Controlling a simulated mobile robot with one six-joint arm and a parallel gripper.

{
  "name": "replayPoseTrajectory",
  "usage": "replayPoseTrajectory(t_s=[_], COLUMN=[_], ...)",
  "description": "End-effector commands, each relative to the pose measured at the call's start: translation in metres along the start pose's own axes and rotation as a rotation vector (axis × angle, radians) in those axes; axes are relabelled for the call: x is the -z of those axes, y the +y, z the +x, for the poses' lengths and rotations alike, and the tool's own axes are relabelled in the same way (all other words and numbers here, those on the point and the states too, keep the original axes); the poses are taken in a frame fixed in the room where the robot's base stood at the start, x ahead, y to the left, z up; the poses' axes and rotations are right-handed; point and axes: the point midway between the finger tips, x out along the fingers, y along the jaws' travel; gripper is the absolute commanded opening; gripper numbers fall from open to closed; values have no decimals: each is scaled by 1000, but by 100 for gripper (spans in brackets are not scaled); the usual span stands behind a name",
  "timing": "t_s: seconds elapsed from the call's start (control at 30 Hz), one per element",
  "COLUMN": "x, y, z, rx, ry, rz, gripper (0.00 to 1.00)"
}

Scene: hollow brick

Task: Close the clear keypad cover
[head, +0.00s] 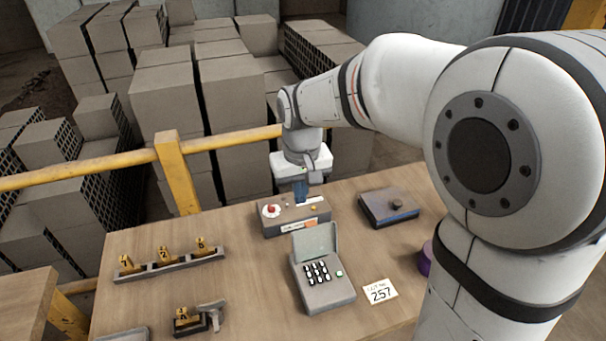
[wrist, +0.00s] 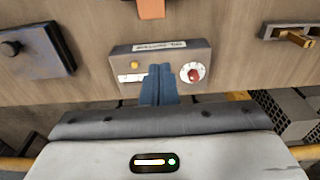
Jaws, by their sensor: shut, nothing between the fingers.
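The grey keypad box (head: 326,287) stands on the table in the head view, with black-and-white keys and a green button. Its clear cover (head: 315,240) is open, standing up at the back edge of the box and leaning back. My gripper (head: 301,196) is behind the cover, above the grey control box with a red knob. In the wrist view the blue fingers (wrist: 159,84) are together and empty, over the near edge of that box.
The control box (wrist: 160,60) has a red knob and a yellow button. A dark flat box (head: 389,207) lies to the right. A rack with numbered yellow tags (head: 170,264) is at left. A "257" card (head: 380,292) lies beside the keypad. A yellow rail (head: 90,172) runs behind the table.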

Motion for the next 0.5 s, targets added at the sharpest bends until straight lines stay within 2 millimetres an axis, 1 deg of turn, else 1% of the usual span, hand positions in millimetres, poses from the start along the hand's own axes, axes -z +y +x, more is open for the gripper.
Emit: replayPoseTrajectory(t_s=[0.03, 0.13, 0.17, 0.2, 0.3, 0.5], x=[-1, -1, -7, -14, -26, -37], y=[0, 0, 0, 0, 1, 1], z=[12, 32, 23, 20, 16, 14], rx=[0, 0, 0, 0, 0, 0], ry=[-5, -4, 2, 3, 2, 2], rz=[0, 1, 1, 1, 1, 1], gripper=[0, 0, 0, 0, 0, 0])
